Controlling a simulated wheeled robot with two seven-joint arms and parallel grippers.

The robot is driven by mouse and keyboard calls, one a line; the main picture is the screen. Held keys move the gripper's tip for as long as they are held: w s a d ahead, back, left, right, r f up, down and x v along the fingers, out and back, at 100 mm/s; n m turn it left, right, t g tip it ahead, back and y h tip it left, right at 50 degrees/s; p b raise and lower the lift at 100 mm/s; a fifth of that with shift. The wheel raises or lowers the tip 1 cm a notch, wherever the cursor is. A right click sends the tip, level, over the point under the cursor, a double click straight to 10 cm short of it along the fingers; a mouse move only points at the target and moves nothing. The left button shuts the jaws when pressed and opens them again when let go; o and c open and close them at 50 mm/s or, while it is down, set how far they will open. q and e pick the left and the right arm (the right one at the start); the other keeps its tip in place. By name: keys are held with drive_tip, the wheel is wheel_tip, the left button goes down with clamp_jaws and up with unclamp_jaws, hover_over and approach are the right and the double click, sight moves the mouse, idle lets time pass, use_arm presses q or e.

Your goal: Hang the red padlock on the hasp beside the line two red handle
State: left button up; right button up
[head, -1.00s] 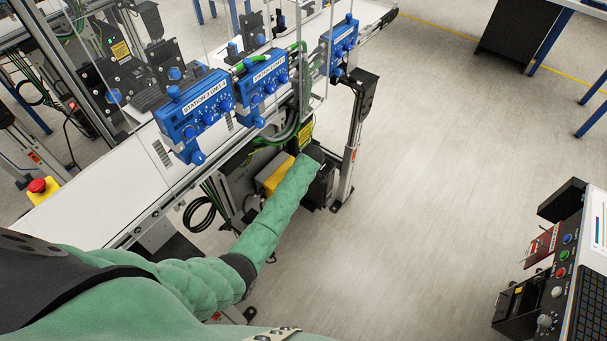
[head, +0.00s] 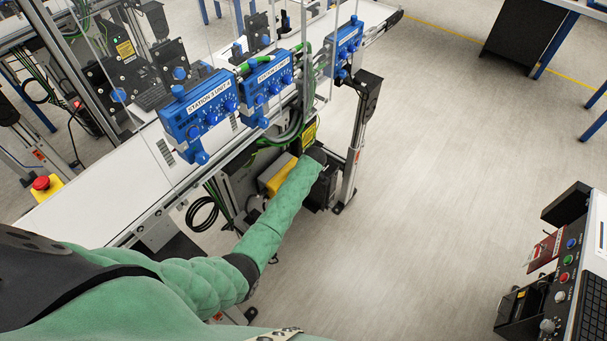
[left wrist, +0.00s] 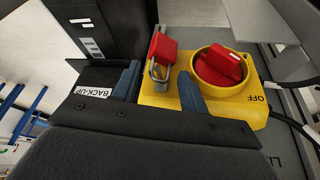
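In the left wrist view a red padlock (left wrist: 163,47) with a metal shackle (left wrist: 157,73) sits at the yellow switch box (left wrist: 150,97), beside the round red handle (left wrist: 218,66). The word OFF is printed on the box beside the handle. My left gripper (left wrist: 158,88) is open, its two blue-grey fingers apart, with the shackle ahead of the gap between them. I cannot tell whether the shackle passes through the hasp. In the head view the yellow box (head: 277,180) shows low under the conveyor, and my left arm hides its own gripper. My right gripper is out of view.
The white conveyor (head: 105,190) with blue station units (head: 200,112) is above. A conveyor leg (head: 353,155) stands to the right. A control desk (head: 590,265) is at far right; the floor between is clear.

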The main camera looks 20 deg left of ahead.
use_arm(q)
drive_tip(key=b+v, duration=0.2)
drive_tip(key=v, duration=0.5)
drive_tip(key=shift+r, duration=0.35)
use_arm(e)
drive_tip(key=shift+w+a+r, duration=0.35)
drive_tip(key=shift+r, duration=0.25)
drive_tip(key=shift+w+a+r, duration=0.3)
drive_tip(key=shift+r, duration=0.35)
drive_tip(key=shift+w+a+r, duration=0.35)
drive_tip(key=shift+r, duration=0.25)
use_arm(q)
drive_tip(key=shift+s+d, duration=0.1)
